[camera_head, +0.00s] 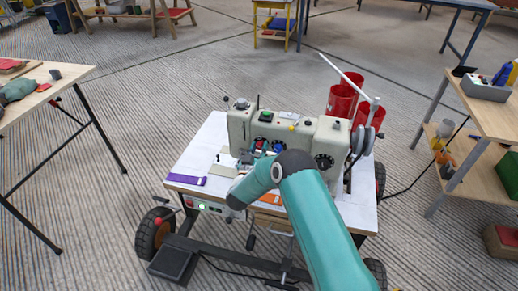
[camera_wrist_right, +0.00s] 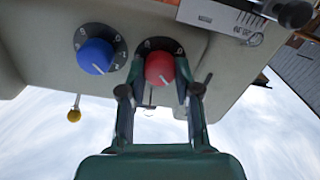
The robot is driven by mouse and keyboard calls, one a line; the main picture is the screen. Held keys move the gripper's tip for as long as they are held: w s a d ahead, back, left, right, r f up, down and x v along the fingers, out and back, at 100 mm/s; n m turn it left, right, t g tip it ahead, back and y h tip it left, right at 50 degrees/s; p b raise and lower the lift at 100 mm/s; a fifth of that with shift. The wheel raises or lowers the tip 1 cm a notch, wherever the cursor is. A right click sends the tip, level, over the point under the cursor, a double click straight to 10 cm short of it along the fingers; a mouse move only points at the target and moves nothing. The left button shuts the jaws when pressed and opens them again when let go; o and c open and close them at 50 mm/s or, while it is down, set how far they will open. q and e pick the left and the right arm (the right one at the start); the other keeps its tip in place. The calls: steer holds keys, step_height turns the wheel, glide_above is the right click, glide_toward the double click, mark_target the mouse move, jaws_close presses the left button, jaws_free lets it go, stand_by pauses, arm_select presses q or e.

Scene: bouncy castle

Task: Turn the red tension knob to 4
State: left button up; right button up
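The red tension knob (camera_wrist_right: 160,68) sits on a dark numbered dial on the underside of the pale machine body in the right wrist view. Its pale pointer mark points down and slightly right; the number it meets is not readable. My right gripper (camera_wrist_right: 160,84) has one finger close on each side of the knob, and both fingertips appear to press on it. My left gripper is not in view.
A blue knob (camera_wrist_right: 94,56) sits beside the red one, with a yellow-tipped lever (camera_wrist_right: 74,115) below. The machine rests on a wheeled white table (camera_head: 205,150); side tables stand left and right.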

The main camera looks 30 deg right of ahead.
jaws_close()
steer(key=m+b, duration=0.2)
steer(key=shift+w+f+b, duration=0.1)
steer(key=shift+f+b, duration=0.05)
steer(key=shift+b, duration=0.15)
steer(key=m+b, duration=0.4)
steer(key=b, duration=0.1)
steer(key=m+b, duration=0.9)
steer(key=b, duration=0.2)
steer(key=shift+s+f, duration=0.2)
steer(key=shift+f, duration=0.05)
steer(key=shift+d+r+m+b, duration=0.1)
steer(key=shift+m+b, duration=1.2)
steer(key=shift+m, duration=0.1)
steer(key=o, duration=0.8)
jaws_free()
